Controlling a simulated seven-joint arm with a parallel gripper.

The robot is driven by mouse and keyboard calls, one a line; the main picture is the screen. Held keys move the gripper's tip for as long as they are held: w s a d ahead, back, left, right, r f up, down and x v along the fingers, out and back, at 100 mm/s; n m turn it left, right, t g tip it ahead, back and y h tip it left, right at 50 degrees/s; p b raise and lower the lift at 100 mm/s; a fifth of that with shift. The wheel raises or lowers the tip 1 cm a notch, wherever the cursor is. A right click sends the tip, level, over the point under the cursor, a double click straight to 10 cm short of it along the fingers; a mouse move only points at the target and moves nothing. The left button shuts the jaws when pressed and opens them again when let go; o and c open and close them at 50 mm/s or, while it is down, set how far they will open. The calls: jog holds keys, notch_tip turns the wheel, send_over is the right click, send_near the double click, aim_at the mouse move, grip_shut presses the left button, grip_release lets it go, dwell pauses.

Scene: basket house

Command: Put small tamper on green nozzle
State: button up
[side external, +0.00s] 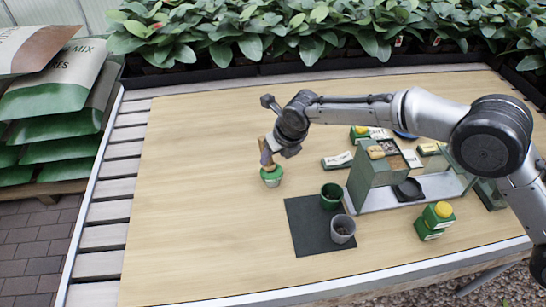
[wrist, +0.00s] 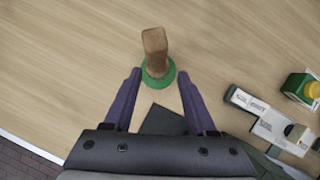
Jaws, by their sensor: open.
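A wooden handle (wrist: 155,42) stands on a round green piece (wrist: 157,76) in the wrist view, beyond and between my fingertips. In the side view the green piece (side external: 271,176) sits on the bare table left of the dark mat, with the wooden part just above it, partly covered by my gripper. I cannot tell whether the wood and green are one tamper or a tamper resting on the nozzle. My gripper (wrist: 159,73) is open, its two purple fingers either side of the green piece's near edge. It also shows from the side (side external: 267,154), pointing down.
A dark mat (side external: 306,235) holds a green pot (side external: 331,194) and a grey pot (side external: 343,230). A green dispenser stand (side external: 364,185), a yellow-capped green container (side external: 436,218) and small packets (side external: 338,160) occupy the right. The table's left side is clear; plants line the back.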

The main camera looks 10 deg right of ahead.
jog(key=v, duration=0.9)
jog(key=shift+r, duration=0.2)
jog(key=shift+s, duration=0.1)
jog(key=s+d+r+m, duration=0.4)
jog(key=d+r+m, duration=0.25)
jog(key=d, duration=0.25)
jog(key=s+d+r+m, duration=0.3)
jog(key=d+r+m, duration=0.2)
jog(key=d+m, duration=0.25)
jog(key=s+d+r+m, duration=0.4)
jog(key=d+r+m, duration=0.15)
jog(key=d, duration=0.45)
jog(key=s+d+f+m, duration=0.1)
jog(key=s+d+m, duration=0.3)
jog(key=s+m, duration=0.3)
jog(key=s+d+f+m+h, duration=0.1)
jog(key=s+d+m, duration=0.3)
jog(key=s+m, duration=0.3)
jog(key=s+d+f+m+t, duration=0.1)
jog(key=s+d+f+m, duration=0.1)
jog(key=s+d+m, duration=0.2)
jog(key=s+m, duration=0.3)
jog(key=s, duration=0.3)
jog(key=shift+d+h, duration=0.35)
jog(key=shift+h, duration=0.05)
jog(key=shift+o, duration=0.4)
